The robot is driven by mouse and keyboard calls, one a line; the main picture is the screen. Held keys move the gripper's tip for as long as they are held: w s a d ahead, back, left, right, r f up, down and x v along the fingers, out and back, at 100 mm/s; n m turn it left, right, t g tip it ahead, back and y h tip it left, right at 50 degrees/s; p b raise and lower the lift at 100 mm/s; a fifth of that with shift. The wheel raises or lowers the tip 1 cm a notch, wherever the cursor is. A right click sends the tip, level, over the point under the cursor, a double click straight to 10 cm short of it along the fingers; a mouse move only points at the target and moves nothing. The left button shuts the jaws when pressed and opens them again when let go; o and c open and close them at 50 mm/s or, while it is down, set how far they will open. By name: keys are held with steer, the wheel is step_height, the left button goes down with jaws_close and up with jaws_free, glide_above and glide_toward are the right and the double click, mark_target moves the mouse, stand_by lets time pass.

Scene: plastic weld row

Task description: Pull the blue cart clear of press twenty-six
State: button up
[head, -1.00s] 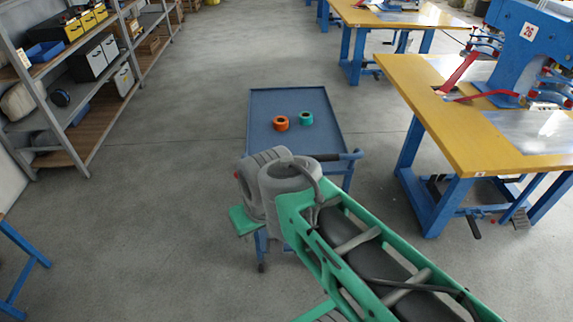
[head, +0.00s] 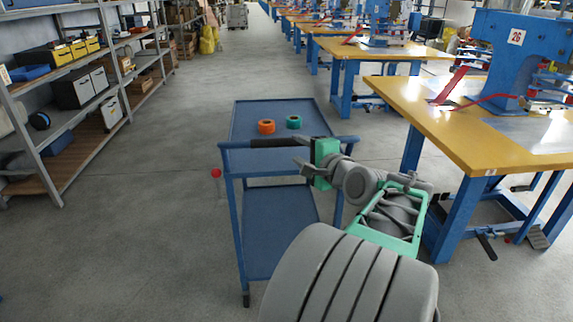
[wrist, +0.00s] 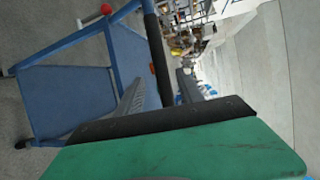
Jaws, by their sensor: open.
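The blue cart (head: 281,230) has a top tray, a lower shelf and a handle bar with a black grip (head: 274,142) on its near side. It stands left of the yellow table of press twenty-six (head: 517,38), with a narrow floor gap between them. My gripper (head: 299,154) is open at the handle, near the grip's right end. In the wrist view the black grip (wrist: 157,50) shows between the two open fingers (wrist: 160,78); whether it lies fully within them I cannot tell. No grasp or contact is visible.
An orange ring (head: 266,127) and a green ring (head: 293,122) lie on the cart's top tray. A red ball (head: 216,173) shows at the cart's left. Shelving (head: 75,85) lines the left. Floor left of the cart and in front is open.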

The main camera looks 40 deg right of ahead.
mark_target(288, 144)
steer(key=x, duration=0.7)
steer(key=shift+w+a+b, duration=0.1)
steer(key=shift+w+b, duration=0.2)
steer(key=shift+c, duration=0.2)
jaws_close()
stand_by(0.7)
